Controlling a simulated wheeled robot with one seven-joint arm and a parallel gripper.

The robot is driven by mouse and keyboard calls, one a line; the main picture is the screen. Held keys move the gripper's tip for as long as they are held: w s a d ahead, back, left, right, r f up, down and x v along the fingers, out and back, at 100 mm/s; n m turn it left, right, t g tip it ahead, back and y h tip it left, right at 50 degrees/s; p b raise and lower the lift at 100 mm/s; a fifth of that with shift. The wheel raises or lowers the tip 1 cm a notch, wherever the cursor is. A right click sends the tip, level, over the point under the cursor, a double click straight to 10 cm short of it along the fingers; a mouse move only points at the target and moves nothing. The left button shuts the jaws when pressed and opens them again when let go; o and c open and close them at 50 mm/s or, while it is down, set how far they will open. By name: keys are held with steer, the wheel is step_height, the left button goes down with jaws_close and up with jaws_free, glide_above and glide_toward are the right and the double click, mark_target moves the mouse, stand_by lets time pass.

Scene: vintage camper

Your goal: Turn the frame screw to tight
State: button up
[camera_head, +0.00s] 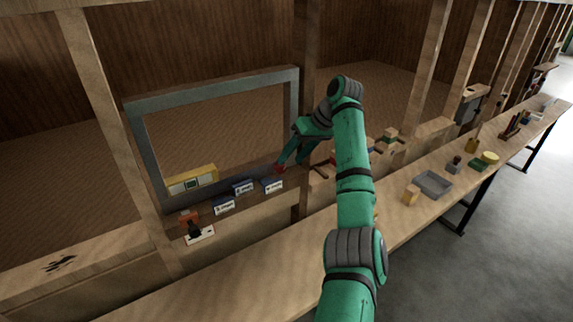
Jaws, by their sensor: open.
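A grey rectangular frame (212,88) stands upright between wooden posts on the left. My gripper (284,165) is open and points down at the frame's lower right corner. A small red piece (279,170) shows right at the fingertips; I cannot tell whether it is the frame screw or part of the gripper, nor whether the fingers touch anything. No screw can be made out clearly, and my arm and gripper cover part of that corner.
A yellow level-like tool (192,180) rests on the frame's lower rail. A grey tray (433,185) and wooden block (411,195) sit on the long bench, whose front left is clear.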

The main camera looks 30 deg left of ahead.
steer(key=s+v, duration=0.1)
steer(key=v, duration=0.4)
steer(key=t+h, duration=0.2)
steer(key=t, duration=0.2)
glide_toward(282, 168)
steer(key=x, duration=0.9)
stand_by(0.4)
steer(key=shift+c, duration=0.6)
steer(key=shift+w+d, duration=0.1)
steer(key=c, duration=0.9)
